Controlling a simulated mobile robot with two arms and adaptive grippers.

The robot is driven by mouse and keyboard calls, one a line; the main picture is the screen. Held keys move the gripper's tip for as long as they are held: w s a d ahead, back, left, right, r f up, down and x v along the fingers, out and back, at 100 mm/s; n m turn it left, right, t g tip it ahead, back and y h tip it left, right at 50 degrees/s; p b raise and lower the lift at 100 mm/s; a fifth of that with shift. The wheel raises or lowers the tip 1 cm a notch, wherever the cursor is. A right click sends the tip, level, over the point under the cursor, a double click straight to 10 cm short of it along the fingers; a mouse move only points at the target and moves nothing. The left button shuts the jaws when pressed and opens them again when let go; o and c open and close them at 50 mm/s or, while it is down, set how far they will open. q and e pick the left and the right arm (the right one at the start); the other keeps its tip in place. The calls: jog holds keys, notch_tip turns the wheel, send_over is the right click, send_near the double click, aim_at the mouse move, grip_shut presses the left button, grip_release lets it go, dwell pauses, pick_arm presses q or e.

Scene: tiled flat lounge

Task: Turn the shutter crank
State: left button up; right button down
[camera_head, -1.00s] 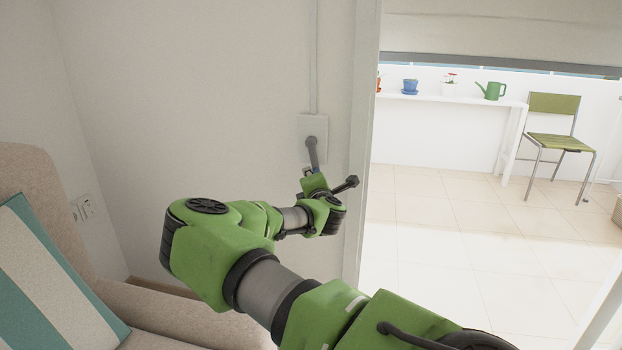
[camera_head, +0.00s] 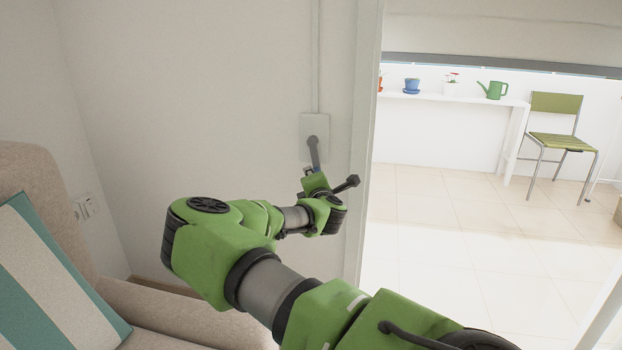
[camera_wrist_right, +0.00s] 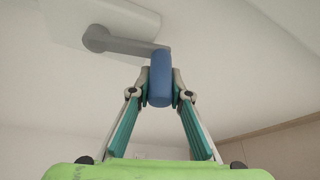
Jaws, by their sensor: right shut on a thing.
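The shutter crank (camera_head: 314,152) is a grey arm with a blue handle, fixed to a white plate (camera_head: 308,126) on the wall. In the right wrist view, the crank's grey arm (camera_wrist_right: 125,45) runs right from its round hub to the blue handle (camera_wrist_right: 160,78). My right gripper (camera_wrist_right: 160,92) is shut on the blue handle, with one finger on each side. In the head view, my right gripper (camera_head: 312,174) is small and partly hidden by its own wrist. The shutter (camera_head: 500,30) is a pale screen with a grey bottom bar, partly lowered over the balcony opening. My left gripper is out of view.
A beige sofa (camera_head: 150,305) with a striped cushion (camera_head: 50,285) stands at the left, near my right arm. A door frame (camera_head: 364,150) is close to the right of the crank. Beyond it are a white shelf table (camera_head: 515,120), a green chair (camera_head: 560,140) and open tiled floor.

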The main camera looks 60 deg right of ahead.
jog(key=shift+w+a+r, duration=0.1)
jog(key=shift+w+r, duration=0.2)
jog(key=shift+r, duration=0.2)
jog(key=c, duration=1.8)
grip_release()
jog(key=shift+c, duration=0.2)
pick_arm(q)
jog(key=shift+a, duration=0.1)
pick_arm(e)
jog(key=shift+f, duration=0.2)
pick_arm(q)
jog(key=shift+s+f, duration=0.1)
pick_arm(e)
jog(key=shift+s+f, duration=0.1)
jog(key=v, duration=1.2)
